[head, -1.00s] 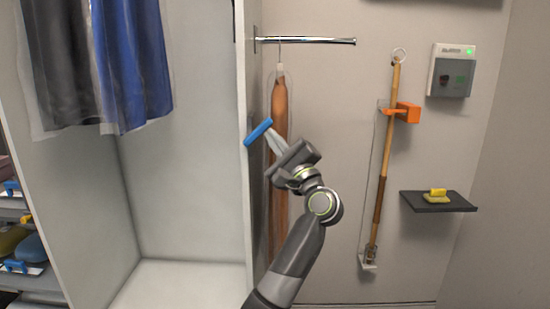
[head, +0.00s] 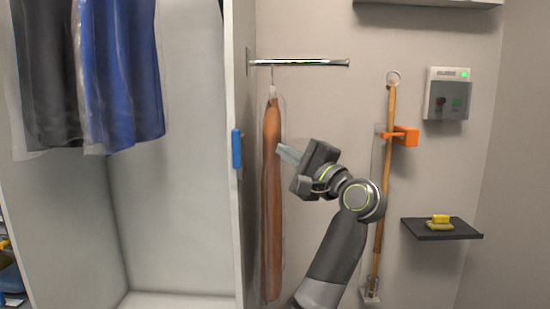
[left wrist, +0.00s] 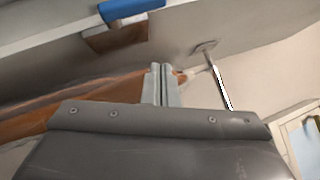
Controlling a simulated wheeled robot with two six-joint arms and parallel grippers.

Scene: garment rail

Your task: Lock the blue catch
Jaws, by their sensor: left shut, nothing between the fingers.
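The blue catch (head: 237,149) sits on the front edge of the wardrobe's side panel (head: 240,240) in the head view. It stands upright, along the edge. In the left wrist view the catch (left wrist: 132,10) is at the top, with a brownish plate (left wrist: 115,38) beside it. My left gripper (head: 284,153) is right of the catch, apart from it, in front of the hanging brown garment. Its fingertips (left wrist: 160,72) are together and empty in the left wrist view. My right gripper is not in view.
A brown garment in a clear cover (head: 272,235) hangs from a metal rail (head: 300,63). To the right are a wooden pole (head: 388,150) in an orange clip (head: 406,136), a dark shelf (head: 440,232) and a wall box (head: 448,93). Blue and dark garments (head: 130,75) hang inside the wardrobe.

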